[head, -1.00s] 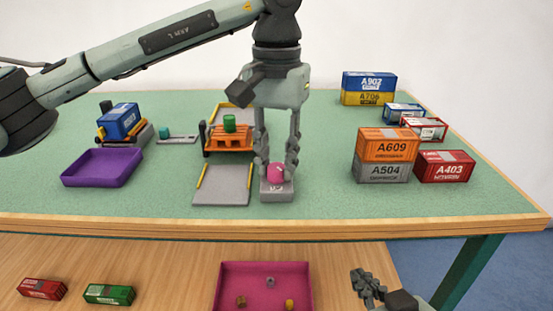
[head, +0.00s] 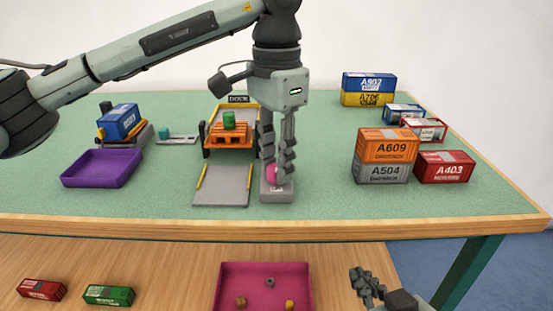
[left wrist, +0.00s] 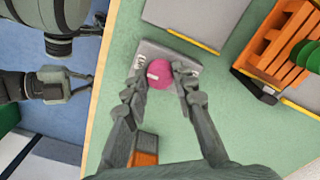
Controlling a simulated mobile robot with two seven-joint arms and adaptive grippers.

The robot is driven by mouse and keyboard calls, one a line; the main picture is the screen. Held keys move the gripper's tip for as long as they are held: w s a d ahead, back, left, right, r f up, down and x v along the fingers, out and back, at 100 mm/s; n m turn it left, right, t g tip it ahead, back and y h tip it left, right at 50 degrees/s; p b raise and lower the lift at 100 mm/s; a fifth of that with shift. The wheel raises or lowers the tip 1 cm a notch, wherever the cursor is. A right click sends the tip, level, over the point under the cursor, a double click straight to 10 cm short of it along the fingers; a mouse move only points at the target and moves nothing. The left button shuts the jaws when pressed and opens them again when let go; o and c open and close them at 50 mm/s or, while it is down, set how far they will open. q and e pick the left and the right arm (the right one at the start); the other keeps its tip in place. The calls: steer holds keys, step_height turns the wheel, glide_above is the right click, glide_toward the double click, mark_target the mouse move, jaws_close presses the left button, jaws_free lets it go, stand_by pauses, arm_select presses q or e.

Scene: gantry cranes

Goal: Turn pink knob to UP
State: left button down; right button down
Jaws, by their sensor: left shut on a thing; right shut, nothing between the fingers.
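The pink knob (head: 272,174) sits on a small grey base (head: 277,195) on the green table. My left gripper (head: 276,172) points straight down over it and is shut on the knob, one finger on each side. In the left wrist view the pink knob (left wrist: 159,73) shows between the fingertips, with a pale mark on its top. Lettering on the base is partly visible but too small to read. My right gripper (head: 366,286) is shut and empty, low in front of the table, apart from the knob.
A grey ramp (head: 222,185) with yellow edges lies just left of the base, with an orange pallet (head: 229,141) behind it. A purple tray (head: 102,168) is further left. Stacked containers (head: 386,144) stand to the right. The green surface between knob and containers is clear.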

stand_by(0.4)
arm_select(q)
steer(key=c, duration=1.2)
jaws_free()
steer(key=shift+r, duration=0.15)
step_height(320, 180, up, 12)
steer(key=shift+f, duration=0.1)
